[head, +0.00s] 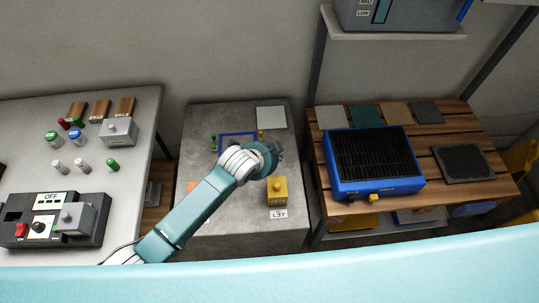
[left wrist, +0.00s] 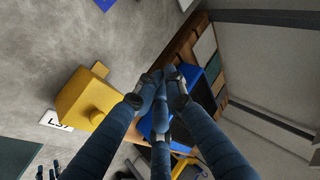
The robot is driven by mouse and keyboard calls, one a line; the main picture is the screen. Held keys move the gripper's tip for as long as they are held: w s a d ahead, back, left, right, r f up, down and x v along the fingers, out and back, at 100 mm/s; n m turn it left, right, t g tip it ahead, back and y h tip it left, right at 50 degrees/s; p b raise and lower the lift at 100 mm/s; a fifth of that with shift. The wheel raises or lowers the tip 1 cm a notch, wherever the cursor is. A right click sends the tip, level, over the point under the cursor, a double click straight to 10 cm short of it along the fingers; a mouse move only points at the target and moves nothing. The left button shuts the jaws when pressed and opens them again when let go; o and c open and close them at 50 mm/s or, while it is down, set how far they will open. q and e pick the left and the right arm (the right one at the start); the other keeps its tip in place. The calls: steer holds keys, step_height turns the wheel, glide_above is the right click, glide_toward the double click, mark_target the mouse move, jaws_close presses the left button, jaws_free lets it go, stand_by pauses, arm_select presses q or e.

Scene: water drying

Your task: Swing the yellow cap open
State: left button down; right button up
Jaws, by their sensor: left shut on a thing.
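The yellow cap looks like a yellow box with a round knob (head: 277,190), standing near the front of the grey concrete-topped table (head: 235,222). In the left wrist view the yellow box (left wrist: 82,98) lies left of my fingers, clear of them. My left gripper (head: 272,152) is above the table, behind the yellow box. In the left wrist view its dark fingers (left wrist: 160,80) come together at the tips; what they hold is hidden. Dark fingertips at the lower left edge of that view look like my right gripper (left wrist: 47,172); its opening is unclear.
A label (head: 279,214) sits in front of the yellow box. A blue grill-topped device (head: 333,178) stands on the wooden table at right. A white table (head: 135,160) with knobs and a control box is at left. A blue-framed square (head: 222,148) lies behind my arm.

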arm_select(q)
steer(key=v, duration=1.1)
steer(key=s+a+f+n+g+y, duration=0.3)
steer(key=s+a+n+y, duration=0.2)
steer(key=s+a+n, duration=1.5)
steer(key=s+a+f+m+g, duration=0.1)
steer(key=s+f, duration=0.1)
steer(key=f, duration=1.1)
steer(key=s+a+f+m+g, duration=0.1)
steer(key=s+f+m, duration=0.1)
steer(key=f, duration=1.1)
steer(key=s+a+f, duration=0.3)
steer(key=s+f, duration=1.3)
steer(key=shift+s+g, duration=0.3)
steer(key=shift+g, duration=0.1)
